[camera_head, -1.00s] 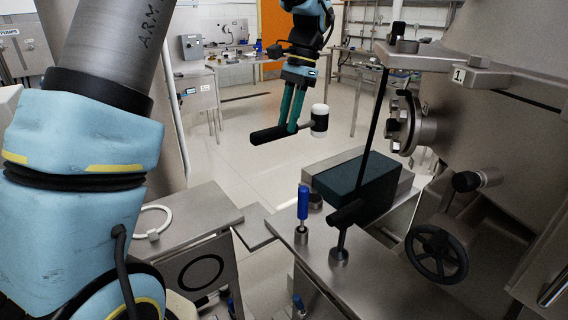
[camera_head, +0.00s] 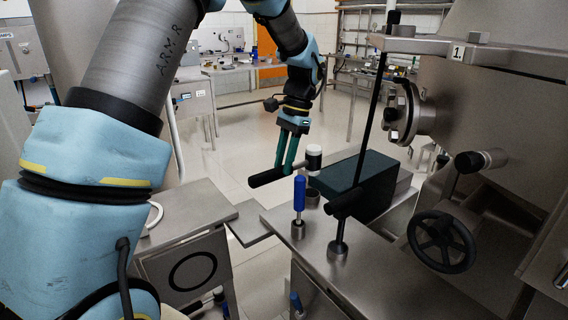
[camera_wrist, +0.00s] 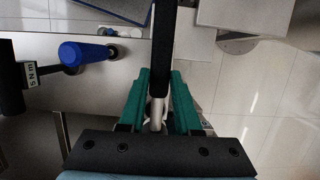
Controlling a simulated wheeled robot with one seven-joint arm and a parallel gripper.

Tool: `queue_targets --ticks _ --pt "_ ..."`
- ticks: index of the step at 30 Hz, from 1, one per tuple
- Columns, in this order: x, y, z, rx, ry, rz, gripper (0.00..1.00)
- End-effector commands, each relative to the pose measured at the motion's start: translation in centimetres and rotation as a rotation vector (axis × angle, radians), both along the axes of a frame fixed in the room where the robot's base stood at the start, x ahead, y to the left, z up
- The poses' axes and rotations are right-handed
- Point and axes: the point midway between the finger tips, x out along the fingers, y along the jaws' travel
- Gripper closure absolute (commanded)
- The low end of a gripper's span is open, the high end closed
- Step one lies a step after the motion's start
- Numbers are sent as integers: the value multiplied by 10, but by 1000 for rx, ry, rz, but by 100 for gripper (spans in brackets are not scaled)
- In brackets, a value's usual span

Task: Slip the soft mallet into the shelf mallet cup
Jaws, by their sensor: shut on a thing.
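The soft mallet has a black handle (camera_head: 268,177) and a white-and-black head (camera_head: 314,157). My gripper (camera_head: 285,164) points down with its green fingers shut on the mallet, which hangs nearly level in the air, head to the right. In the wrist view my gripper (camera_wrist: 161,76) has a black part of the mallet (camera_wrist: 162,45) running up between its fingers. An empty-looking metal cup (camera_head: 312,197) stands on the steel shelf (camera_head: 350,288), just below the mallet head and partly hidden behind a blue handle. I cannot tell the exact height gap.
A blue-handled tool (camera_head: 299,195) stands upright in a front cup (camera_head: 298,230). A black T-handled tool (camera_head: 338,232) stands in another cup beside it. A dark box (camera_head: 368,180) lies behind. A handwheel (camera_head: 441,241) and the large steel machine stand at right.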

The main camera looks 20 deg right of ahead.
Motion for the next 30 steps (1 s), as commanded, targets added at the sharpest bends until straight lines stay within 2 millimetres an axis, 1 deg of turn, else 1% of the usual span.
queue_targets --ticks 11,24,30 --pt "0 1 2 -7 -1 -1 100" --pt "0 1 -37 -6 0 -1 100" --pt "0 1 -51 -6 0 -1 100"
